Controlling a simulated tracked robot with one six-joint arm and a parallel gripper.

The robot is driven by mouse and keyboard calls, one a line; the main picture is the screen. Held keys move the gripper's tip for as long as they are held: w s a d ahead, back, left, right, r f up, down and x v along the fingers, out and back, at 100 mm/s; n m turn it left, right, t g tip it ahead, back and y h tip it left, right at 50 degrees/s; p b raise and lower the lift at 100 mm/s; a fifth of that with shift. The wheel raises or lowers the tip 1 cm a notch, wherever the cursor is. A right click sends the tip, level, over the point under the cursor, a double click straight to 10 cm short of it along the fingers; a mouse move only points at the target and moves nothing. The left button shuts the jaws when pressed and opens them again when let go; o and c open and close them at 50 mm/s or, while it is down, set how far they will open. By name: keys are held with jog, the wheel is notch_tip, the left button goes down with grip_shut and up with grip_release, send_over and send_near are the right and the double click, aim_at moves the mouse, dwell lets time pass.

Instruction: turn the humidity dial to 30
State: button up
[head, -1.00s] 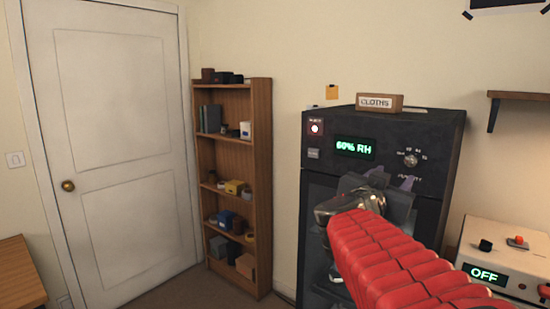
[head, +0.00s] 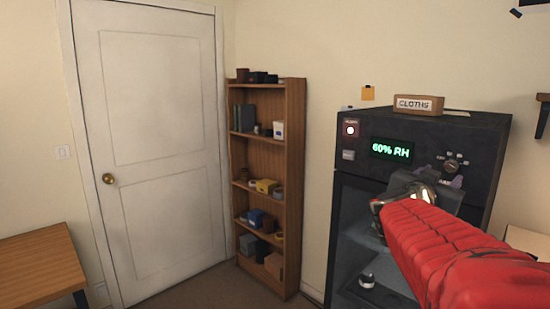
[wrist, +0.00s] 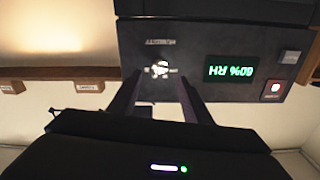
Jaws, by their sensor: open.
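The humidity dial (head: 452,164) is a small round metallic knob on the front panel of the dark cabinet (head: 490,150). To its left, the green display (head: 392,149) reads 60% RH. My gripper (head: 441,177) is open in front of the panel, just below the dial in the head view. The wrist view, which is upside down, shows the dial (wrist: 160,68) between and beyond the two fingertips (wrist: 158,84), with nothing held. I cannot tell whether the fingers touch the dial.
A CLOTHS box (head: 418,105) sits on the cabinet. A button and a lit indicator (head: 350,129) are at the panel's left. A bookshelf (head: 270,190), a white door (head: 150,150) and a wooden table (head: 40,265) stand to the left. Floor shows before the bookshelf.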

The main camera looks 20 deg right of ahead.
aim_at(450, 169)
jog(key=shift+x, duration=4.1)
jog(key=shift+c, duration=0.4)
jog(key=c, duration=0.9)
